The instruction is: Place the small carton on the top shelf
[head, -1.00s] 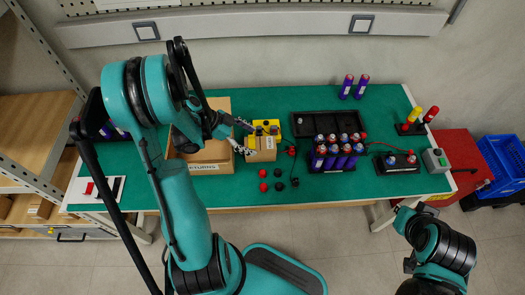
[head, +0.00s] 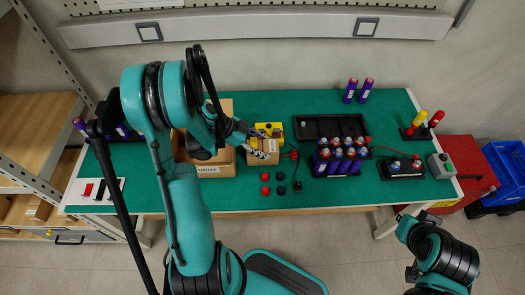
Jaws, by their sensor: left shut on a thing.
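The small carton (head: 262,159) is a brown box on the green table, just right of a larger open cardboard box. My left gripper (head: 258,145) reaches it from the left, with its fingers across the carton's upper part, shut on it. The fingers hide part of the carton. I cannot tell whether the carton is clear of the table. A shelf rack (head: 38,115) with wooden boards stands at the left; its top is cut off by the frame edge. My right arm is at the lower right, apart from the table objects; its fingers are not clear.
The larger box (head: 212,171) stands under my left forearm. A black tray (head: 330,126) and several purple cells (head: 342,157) stand further right. The table's front edge is clear.

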